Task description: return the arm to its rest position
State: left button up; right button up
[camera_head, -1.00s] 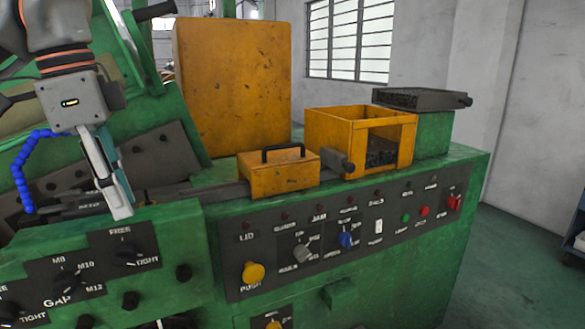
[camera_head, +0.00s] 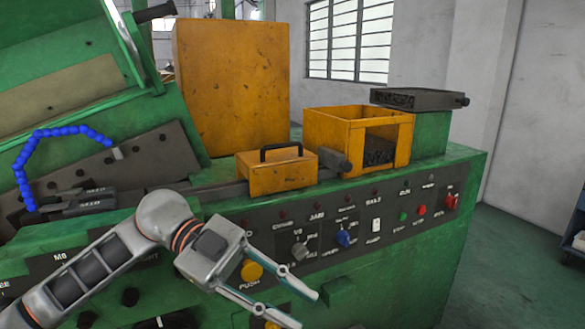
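My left arm comes in from the lower left, in front of the green machine (camera_head: 375,290). Its gripper (camera_head: 306,310) points down and to the right. The two fingers are spread apart with nothing between them. They pass in front of the lower control panel near the yellow push button (camera_head: 252,271) and partly cover that area. I cannot tell the exact gap between the fingers and the panel. My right gripper is not in view.
A yellow box with a black handle (camera_head: 268,178) and an open yellow bin (camera_head: 334,131) sit on the machine top. A blue segmented hose (camera_head: 22,170) stands at left. Several knobs and buttons line the panel (camera_head: 390,214). Open floor (camera_head: 520,265) lies right.

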pick_arm(q)
jog(key=w+f+n+t+h, duration=0.2)
jog(key=w+n+t+h, duration=0.55)
jog(key=t+h, duration=0.35)
jog(key=w+a+f+n+t+y, duration=0.2)
jog(key=a+f+n+t+y, duration=0.2)
jog(key=f+n+t+y, duration=0.3)
jog(key=w+a+f+n+t+y, duration=0.2)
jog(key=a+f+n+t+y, duration=0.35)
jog(key=f, duration=0.35)
jog(key=s+a+f+n+g+y, duration=0.1)
jog(key=s+a+f+g+y, duration=0.1)
jog(key=s+f, duration=0.3)
jog(key=s+a+f+n+g+y, duration=0.1)
jog(key=s+a+f+y, duration=0.3)
jog(key=f, duration=1)
jog(key=s+a+f+n+g+y, duration=0.1)
jog(key=s+a+f+g+y, duration=0.2)
jog(key=s+f, duration=0.5)
jog(key=shift+s+a+f+n, duration=0.2)
jog(key=shift+a+f+n, duration=0.2)
jog(key=shift+a+f, duration=0.4)
